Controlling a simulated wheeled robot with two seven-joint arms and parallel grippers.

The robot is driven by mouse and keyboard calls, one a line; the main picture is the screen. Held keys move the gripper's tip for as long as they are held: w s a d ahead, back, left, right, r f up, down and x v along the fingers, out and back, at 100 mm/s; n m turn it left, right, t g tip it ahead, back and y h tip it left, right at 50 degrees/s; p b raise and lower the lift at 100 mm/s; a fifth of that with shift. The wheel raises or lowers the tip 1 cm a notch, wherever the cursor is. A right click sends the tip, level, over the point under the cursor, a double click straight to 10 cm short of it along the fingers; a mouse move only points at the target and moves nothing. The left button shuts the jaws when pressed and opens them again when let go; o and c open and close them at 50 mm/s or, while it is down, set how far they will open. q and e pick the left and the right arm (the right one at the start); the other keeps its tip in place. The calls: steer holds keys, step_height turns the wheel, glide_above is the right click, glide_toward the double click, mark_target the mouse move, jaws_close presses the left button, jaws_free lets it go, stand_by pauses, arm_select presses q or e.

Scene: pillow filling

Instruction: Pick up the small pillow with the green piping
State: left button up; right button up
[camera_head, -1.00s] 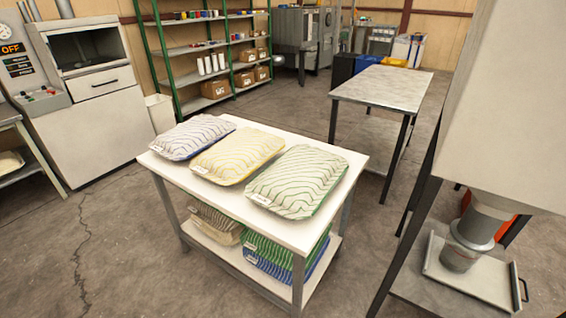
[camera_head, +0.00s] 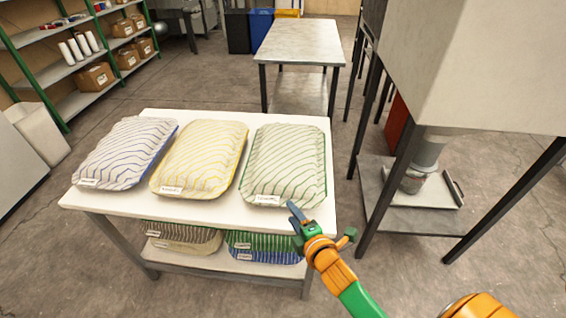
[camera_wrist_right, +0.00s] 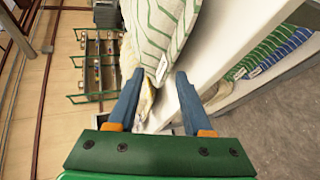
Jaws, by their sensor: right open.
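The small pillow with green piping (camera_head: 285,160) lies flat at the right end of the white table's top, striped pale with a white label at its near edge. My right gripper (camera_head: 297,215) is just off its near edge, at the table's front right. In the right wrist view the pillow (camera_wrist_right: 160,28) rises ahead of my open right gripper (camera_wrist_right: 157,88), its labelled end in line with the gap between the blue fingers. I cannot tell whether they touch it. My left gripper is not in view.
A yellow-piped pillow (camera_head: 200,155) and a blue-piped pillow (camera_head: 126,152) lie to the left on the white table (camera_head: 100,204). More pillows (camera_head: 265,247) sit on its lower shelf. A hopper machine (camera_head: 480,70) stands at right. A bare metal table (camera_head: 300,42) stands behind.

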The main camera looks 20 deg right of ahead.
mark_target(281, 204)
steer(key=w+f+b, duration=0.1)
steer(key=f+b, duration=0.1)
steer(key=w+f+b, duration=0.2)
steer(key=shift+w+f, duration=0.1)
steer(key=shift+w, duration=0.2)
steer(key=b+x, duration=0.2)
steer(key=x, duration=0.1)
steer(key=shift+w, duration=0.35)
steer(key=shift+w+f+b, duration=0.1)
steer(key=shift+w+b, duration=0.25)
steer(key=shift+w, duration=0.4)
steer(key=c, duration=0.7)
jaws_close()
steer(key=shift+s+f, duration=0.15)
